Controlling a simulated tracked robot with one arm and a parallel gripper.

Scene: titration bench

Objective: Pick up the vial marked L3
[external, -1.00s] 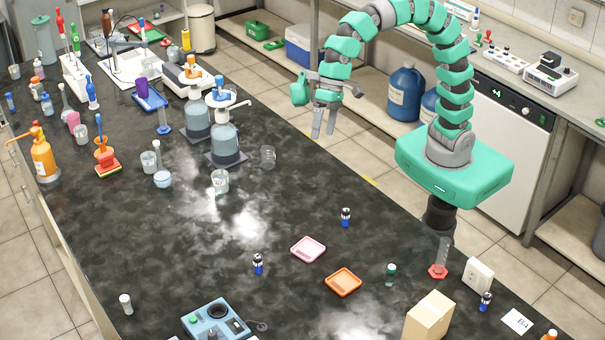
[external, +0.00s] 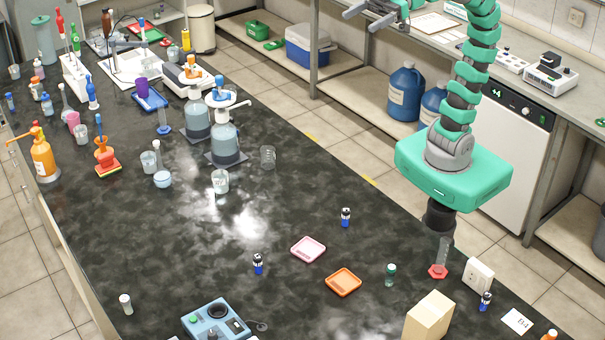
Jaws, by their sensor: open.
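Several small vials stand on the dark bench in the external view. One blue vial with a dark cap (external: 346,217) stands right of the middle. Another blue vial (external: 258,264) stands left of the pink tray. A third blue vial (external: 486,301) is at the right, by a white box. The labels are too small to read, so I cannot tell which is L3. My gripper (external: 362,17) is open and empty at the top edge, high above and away from the vials.
A pink tray (external: 308,249) and an orange tray (external: 343,282) lie among the vials. A cardboard box (external: 429,317), a red-based cylinder (external: 438,269) and a blue device (external: 217,321) stand near the front. Glassware crowds the back left. The middle of the bench is fairly clear.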

